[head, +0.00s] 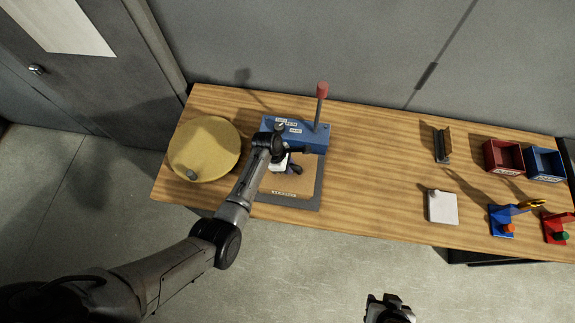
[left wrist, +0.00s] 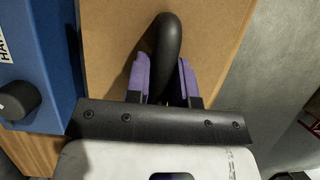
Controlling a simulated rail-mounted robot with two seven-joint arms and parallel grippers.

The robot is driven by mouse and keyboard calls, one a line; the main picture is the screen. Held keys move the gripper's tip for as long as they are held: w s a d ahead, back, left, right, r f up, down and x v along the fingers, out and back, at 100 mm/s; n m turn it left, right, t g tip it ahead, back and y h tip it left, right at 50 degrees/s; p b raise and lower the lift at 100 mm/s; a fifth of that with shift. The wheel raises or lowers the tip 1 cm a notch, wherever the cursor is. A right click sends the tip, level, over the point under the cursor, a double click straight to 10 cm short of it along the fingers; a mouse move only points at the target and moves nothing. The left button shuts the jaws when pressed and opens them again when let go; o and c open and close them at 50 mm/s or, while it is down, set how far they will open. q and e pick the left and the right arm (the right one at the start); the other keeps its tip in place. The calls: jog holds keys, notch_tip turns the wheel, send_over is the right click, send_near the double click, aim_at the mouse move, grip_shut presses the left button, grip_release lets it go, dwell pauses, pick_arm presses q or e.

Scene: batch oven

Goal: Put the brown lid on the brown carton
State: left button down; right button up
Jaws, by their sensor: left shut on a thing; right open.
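A flat brown panel with a label, which looks like the brown lid (head: 262,184), lies on or over a dark grey mat (head: 314,198) at the table's left. My left gripper (head: 292,168) is over it. In the left wrist view the purple fingers of my left gripper (left wrist: 166,80) are shut on a black loop handle (left wrist: 168,45) standing on the brown surface (left wrist: 112,45). I cannot make out a separate brown carton, nor whether one is under the panel. My right gripper (head: 389,302) is open and empty, in front of the table.
A blue box (head: 312,141) with a red-knobbed lever (head: 321,90) stands just behind the panel. A round yellow disc (head: 205,145) is to the left. A white pad (head: 442,206), a red bin (head: 503,157) and a blue bin (head: 546,163) are at the right. The table's middle is clear.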

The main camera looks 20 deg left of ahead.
pick_arm(q)
jog(key=c, duration=0.9)
grip_release()
jog(key=shift+r, duration=0.1)
